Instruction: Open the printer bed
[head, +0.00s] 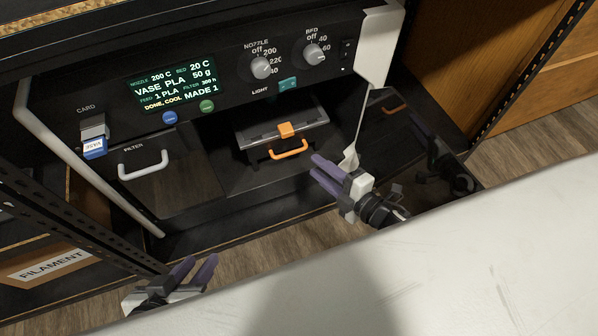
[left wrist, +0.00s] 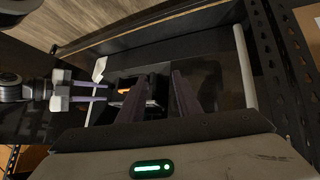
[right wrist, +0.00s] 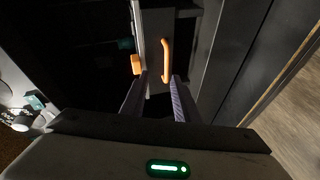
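The printer bed (head: 262,130) is a dark grey plate inside the dark chamber of the printer (head: 230,50). An orange clip (head: 286,130) and an orange loop handle (head: 289,149) are at its front. My right gripper (head: 318,166) is open and empty, just right of the handle. In the right wrist view the handle (right wrist: 165,60) stands ahead of the gap between the parted fingers (right wrist: 158,88), apart from them. My left gripper (head: 198,268) is open and empty at the lower left, well away from the bed. In the left wrist view its fingers (left wrist: 155,85) are apart.
A filter drawer with a white handle (head: 143,165) is left of the bed. A display (head: 172,85) and two knobs (head: 262,67) are above. A dark panel (head: 395,120) stands at the right. A black post (head: 70,220) is at the left. A white surface (head: 450,270) fills the foreground.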

